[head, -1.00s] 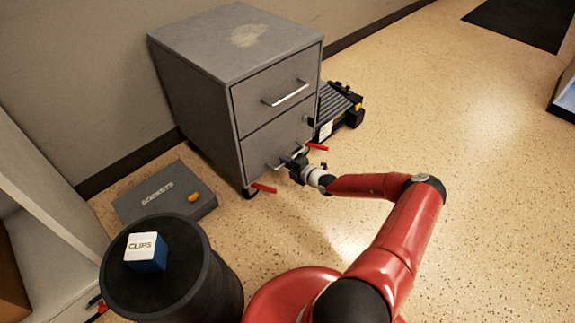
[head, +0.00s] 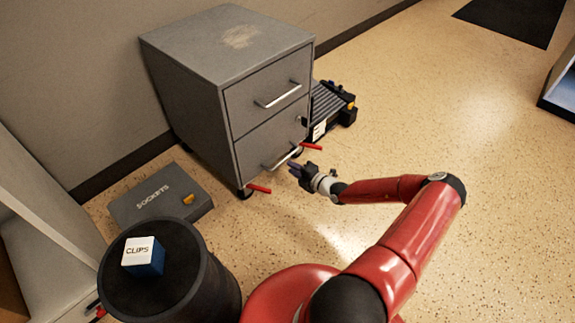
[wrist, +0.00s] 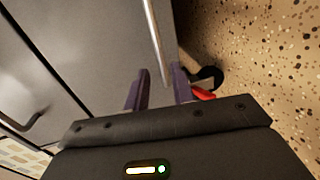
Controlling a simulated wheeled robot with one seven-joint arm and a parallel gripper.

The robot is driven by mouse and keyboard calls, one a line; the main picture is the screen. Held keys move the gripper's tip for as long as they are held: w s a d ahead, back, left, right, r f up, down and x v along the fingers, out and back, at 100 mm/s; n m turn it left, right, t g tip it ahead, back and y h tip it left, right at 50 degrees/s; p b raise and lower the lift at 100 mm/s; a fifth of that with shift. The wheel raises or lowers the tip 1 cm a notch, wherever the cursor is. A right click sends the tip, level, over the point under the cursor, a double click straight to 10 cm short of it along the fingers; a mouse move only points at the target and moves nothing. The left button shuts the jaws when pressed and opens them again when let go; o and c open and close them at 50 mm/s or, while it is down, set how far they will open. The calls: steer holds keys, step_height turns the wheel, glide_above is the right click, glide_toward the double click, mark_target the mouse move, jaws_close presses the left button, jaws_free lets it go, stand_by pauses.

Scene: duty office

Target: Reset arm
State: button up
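My gripper (head: 297,169) is just in front of the lower drawer of the grey cabinet (head: 189,61), near the right end of that drawer's handle (head: 282,157). In the wrist view my gripper (wrist: 160,88) has its two dark purple fingers apart, with cabinet front seen between them. The silver handle bar (wrist: 156,40) runs down to just beyond the fingertips; I cannot tell whether they touch, but the head view shows a small gap. Nothing is held. Both drawers look shut. My red arm reaches in from the lower right.
Red caster levers (head: 259,189) stick out at the cabinet's base. A dark grey SOCKETS case (head: 150,203) lies on the floor at left. A black round stand (head: 190,290) carries a CLIPS box (head: 143,257).

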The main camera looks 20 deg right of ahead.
steer(key=shift+s, duration=0.15)
stand_by(0.3)
steer(key=s+a+r+n+g+y+p, duration=0.1)
steer(key=s+a+r+n+g, duration=0.3)
steer(key=r+n, duration=0.45)
steer(key=s+a+r+n+g+p, duration=0.1)
steer(key=a+r+n+g, duration=0.2)
steer(key=a+r+n, duration=0.45)
steer(key=s+a+r+n+g+y+p, duration=0.1)
steer(key=s+a+r+n+g, duration=0.25)
steer(key=r+n, duration=0.7)
steer(key=s+a+r+n+t+h+p, duration=0.1)
steer(key=s+r+n+h, duration=0.7)
steer(key=s+r+n, duration=1.5)
steer(key=shift+s+a+t+p, duration=0.4)
steer(key=shift+a+p, duration=0.15)
steer(key=shift+p, duration=0.5)
